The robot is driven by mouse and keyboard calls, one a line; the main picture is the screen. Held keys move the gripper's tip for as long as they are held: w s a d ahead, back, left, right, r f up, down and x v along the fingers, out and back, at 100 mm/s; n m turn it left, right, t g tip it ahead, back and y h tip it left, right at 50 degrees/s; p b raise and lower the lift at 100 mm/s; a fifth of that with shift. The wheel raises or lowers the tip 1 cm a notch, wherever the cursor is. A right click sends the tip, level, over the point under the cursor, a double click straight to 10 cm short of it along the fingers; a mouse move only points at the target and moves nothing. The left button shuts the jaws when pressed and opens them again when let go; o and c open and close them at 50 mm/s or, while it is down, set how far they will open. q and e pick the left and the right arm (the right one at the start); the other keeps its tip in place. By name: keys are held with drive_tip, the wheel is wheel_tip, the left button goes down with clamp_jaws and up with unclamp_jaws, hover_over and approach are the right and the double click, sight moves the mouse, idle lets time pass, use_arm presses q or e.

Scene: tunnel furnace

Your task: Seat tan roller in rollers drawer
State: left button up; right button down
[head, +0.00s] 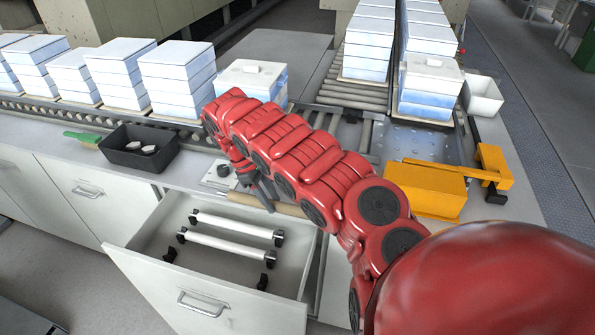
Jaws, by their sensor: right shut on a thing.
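The rollers drawer (210,307) is pulled open, below and to the left of the roller. In it lie two white rollers (236,226) (228,251) on black end holders. A front pair of black holders (170,254) (263,282) is empty. My left gripper is not in view.
A black tray (128,160) with pale pieces and a green-handled brush (84,138) sit on the worktop at left. Stacked white-blue blocks (120,75) stand on the roller conveyor behind. A yellow box-like device (430,190) and a white bin (482,98) are at right.

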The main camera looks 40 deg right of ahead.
drive_tip(key=s+a+f+m+y, duration=0.1)
drive_tip(key=a+m, duration=0.2)
drive_tip(key=a, duration=0.3)
drive_tip(key=s+a+f+m+g+y, duration=0.1)
drive_tip(key=a+m, duration=0.3)
drive_tip(key=a, duration=0.2)
drive_tip(key=shift+s+f+y, duration=0.25)
drive_tip(key=shift+s+y, duration=0.1)
drive_tip(key=shift+y, duration=0.05)
drive_tip(key=shift+d, duration=0.1)
